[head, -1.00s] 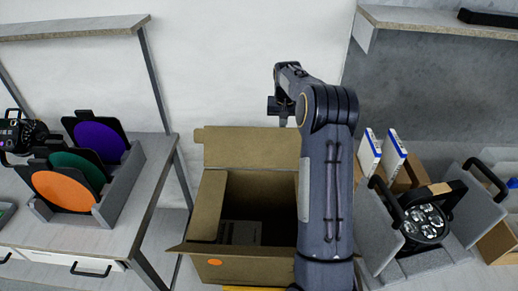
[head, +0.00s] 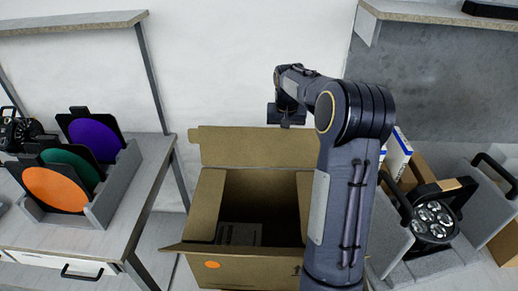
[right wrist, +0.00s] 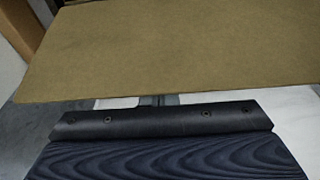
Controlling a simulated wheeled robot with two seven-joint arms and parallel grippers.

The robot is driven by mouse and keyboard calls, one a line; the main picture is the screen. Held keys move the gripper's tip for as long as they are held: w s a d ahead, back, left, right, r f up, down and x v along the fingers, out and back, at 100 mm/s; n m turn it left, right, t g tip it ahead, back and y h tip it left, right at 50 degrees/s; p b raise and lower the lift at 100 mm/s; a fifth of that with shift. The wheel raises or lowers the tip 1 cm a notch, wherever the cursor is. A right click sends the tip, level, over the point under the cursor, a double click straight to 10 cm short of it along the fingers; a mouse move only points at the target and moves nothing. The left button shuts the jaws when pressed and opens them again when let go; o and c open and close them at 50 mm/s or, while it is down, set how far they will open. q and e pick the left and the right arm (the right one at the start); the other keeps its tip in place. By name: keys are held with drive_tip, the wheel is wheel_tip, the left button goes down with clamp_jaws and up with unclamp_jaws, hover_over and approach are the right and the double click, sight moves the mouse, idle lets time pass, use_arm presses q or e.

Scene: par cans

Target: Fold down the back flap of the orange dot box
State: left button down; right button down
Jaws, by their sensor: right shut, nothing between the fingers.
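The orange dot box (head: 260,272) is an open cardboard carton in the middle of the head view, with an orange dot (head: 212,264) on its front. Its back flap (head: 240,147) stands up behind the opening. My right gripper (head: 287,119) is shut and empty, at the right part of the back flap's top edge; contact cannot be told. In the right wrist view the right gripper (right wrist: 163,100) is by a broad brown cardboard panel. My right arm hides the box's right side. My left gripper is out of view.
A grey rack with purple, green and orange discs (head: 55,190) stands on the left table (head: 110,238). On the right, a lamp (head: 432,221) sits between grey foam panels, near white-and-blue boxes (head: 397,155).

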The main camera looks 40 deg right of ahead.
drive_tip(key=s+a+b, duration=0.4)
drive_tip(key=s+a, duration=0.6)
drive_tip(key=s, duration=0.1)
drive_tip(key=shift+s, duration=0.35)
idle(0.6)
drive_tip(key=shift+d+f, duration=0.1)
drive_tip(key=shift+f, duration=0.05)
wheel_tip(320, 180, down, 7)
drive_tip(key=b, duration=0.5)
drive_tip(key=shift+r, duration=0.2)
idle(0.7)
drive_tip(key=shift+r, duration=0.1)
wheel_tip(320, 180, up, 12)
drive_tip(key=p, duration=1)
